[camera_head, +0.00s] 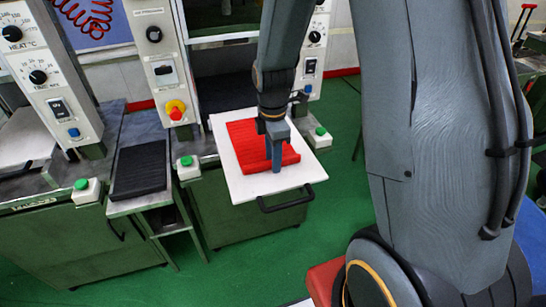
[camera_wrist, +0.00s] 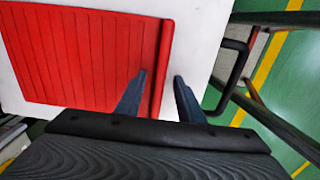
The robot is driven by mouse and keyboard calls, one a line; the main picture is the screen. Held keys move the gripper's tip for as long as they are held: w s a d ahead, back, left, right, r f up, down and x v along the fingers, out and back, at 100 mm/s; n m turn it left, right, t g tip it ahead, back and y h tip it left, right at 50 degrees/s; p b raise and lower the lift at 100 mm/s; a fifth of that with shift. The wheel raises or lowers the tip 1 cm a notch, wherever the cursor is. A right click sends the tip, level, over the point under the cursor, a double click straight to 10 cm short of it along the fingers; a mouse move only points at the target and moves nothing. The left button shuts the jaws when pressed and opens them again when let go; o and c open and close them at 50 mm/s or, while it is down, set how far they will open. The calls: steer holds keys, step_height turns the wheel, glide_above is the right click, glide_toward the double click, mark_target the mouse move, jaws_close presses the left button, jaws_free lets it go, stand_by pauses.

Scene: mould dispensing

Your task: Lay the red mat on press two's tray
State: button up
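The red mat (camera_head: 243,138) lies on the white tray (camera_head: 246,187), which is pulled out of the right-hand press and has a black handle (camera_head: 285,200). The mat is ribbed, with a plain raised strip along one edge. My gripper (camera_head: 276,163) reaches down over the mat's front right part. In the wrist view, the red mat (camera_wrist: 85,55) lies on the white tray (camera_wrist: 207,25). My gripper's two fingers (camera_wrist: 159,79) are apart, one on each side of the raised strip, with a gap visible on the right. The strip's near end is hidden by the gripper body.
A black ribbed mat (camera_head: 139,168) lies on a small stand between the presses. Control panels (camera_head: 160,65) with dials stand behind. Green button boxes (camera_head: 187,167) flank the tray. The green floor (camera_head: 340,190) right of the tray is clear.

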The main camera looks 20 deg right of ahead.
steer(key=shift+r+b, duration=0.9)
steer(key=shift+r, duration=3)
steer(key=s+f+m+t+b, duration=0.1)
steer(key=s+f+m, duration=0.1)
steer(key=s+m, duration=0.8)
steer(key=shift+s+f+m+b, duration=0.3)
steer(key=shift+s+m, duration=0.1)
steer(key=shift+m, duration=3.6)
steer(key=shift+c, duration=0.5)
